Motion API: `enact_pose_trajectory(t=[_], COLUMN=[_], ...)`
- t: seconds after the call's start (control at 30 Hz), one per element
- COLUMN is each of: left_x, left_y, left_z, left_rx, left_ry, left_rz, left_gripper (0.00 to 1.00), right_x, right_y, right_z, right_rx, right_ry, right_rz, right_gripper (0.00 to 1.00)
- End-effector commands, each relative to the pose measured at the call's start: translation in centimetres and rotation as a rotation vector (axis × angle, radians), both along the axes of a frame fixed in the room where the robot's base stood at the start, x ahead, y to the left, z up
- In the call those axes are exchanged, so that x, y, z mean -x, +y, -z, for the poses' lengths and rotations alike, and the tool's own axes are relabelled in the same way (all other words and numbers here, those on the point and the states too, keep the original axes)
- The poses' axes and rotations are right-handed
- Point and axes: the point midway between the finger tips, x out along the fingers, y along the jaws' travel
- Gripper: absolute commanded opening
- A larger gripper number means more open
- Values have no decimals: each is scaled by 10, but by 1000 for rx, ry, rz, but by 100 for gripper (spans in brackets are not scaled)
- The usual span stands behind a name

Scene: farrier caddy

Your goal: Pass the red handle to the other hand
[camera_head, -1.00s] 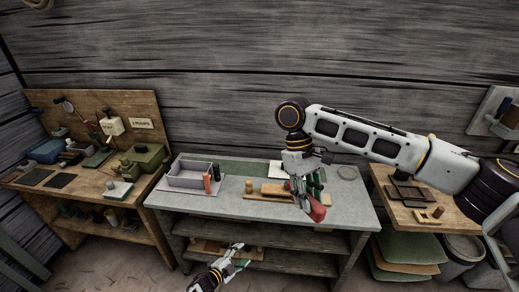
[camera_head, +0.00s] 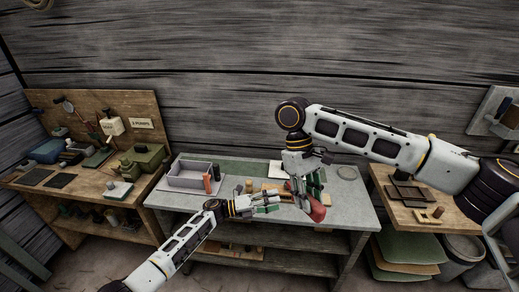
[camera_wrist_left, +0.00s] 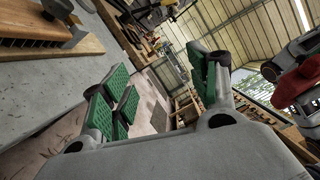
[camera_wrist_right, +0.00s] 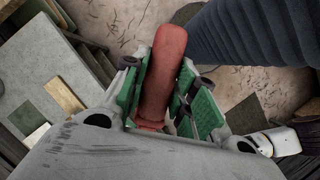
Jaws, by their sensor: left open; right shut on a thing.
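The red handle (camera_wrist_right: 165,70) is between the green pads of my right gripper (camera_wrist_right: 160,95), which is shut on it. In the head view the red handle (camera_head: 317,209) hangs at the lower end of my right gripper (camera_head: 306,192), above the front edge of the grey bench. My left gripper (camera_head: 284,203) is open and empty, just left of the red handle and apart from it. In the left wrist view its green pads (camera_wrist_left: 165,95) stand wide apart. The red handle (camera_wrist_left: 297,82) shows there at the right edge, outside the jaws.
The grey bench (camera_head: 350,205) carries a grey tray (camera_head: 187,180), an orange-red block (camera_head: 208,184) and a wooden brush-like piece (camera_wrist_left: 35,35). A wooden side table (camera_head: 405,210) stands at the right. A workbench with tools (camera_head: 85,190) stands at the left.

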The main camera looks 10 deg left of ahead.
Motion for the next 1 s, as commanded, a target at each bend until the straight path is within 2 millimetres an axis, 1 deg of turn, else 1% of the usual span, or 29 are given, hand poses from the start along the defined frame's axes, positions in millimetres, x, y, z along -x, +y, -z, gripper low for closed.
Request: enact_pose_trajectory(t=[0.03, 0.1, 0.4, 0.7, 1.0], left_x=[-1, 0, 7, 20, 34], left_y=[-3, -6, -15, -16, -9], left_z=[-14, -31, -96, -149, -193], left_rx=[-18, -40, -142, -253, -373], left_ry=[-49, -114, -383, -637, -872], left_rz=[30, 71, 243, 412, 584], left_gripper=[60, 60, 60, 60, 60], right_x=[0, 0, 0, 0, 0], right_y=[0, 0, 0, 0, 0], right_z=[0, 0, 0, 0, 0], right_rx=[0, 0, 0, 0, 0], right_ry=[0, 0, 0, 0, 0], right_rz=[0, 0, 0, 0, 0], right_gripper=[0, 0, 0, 0, 0])
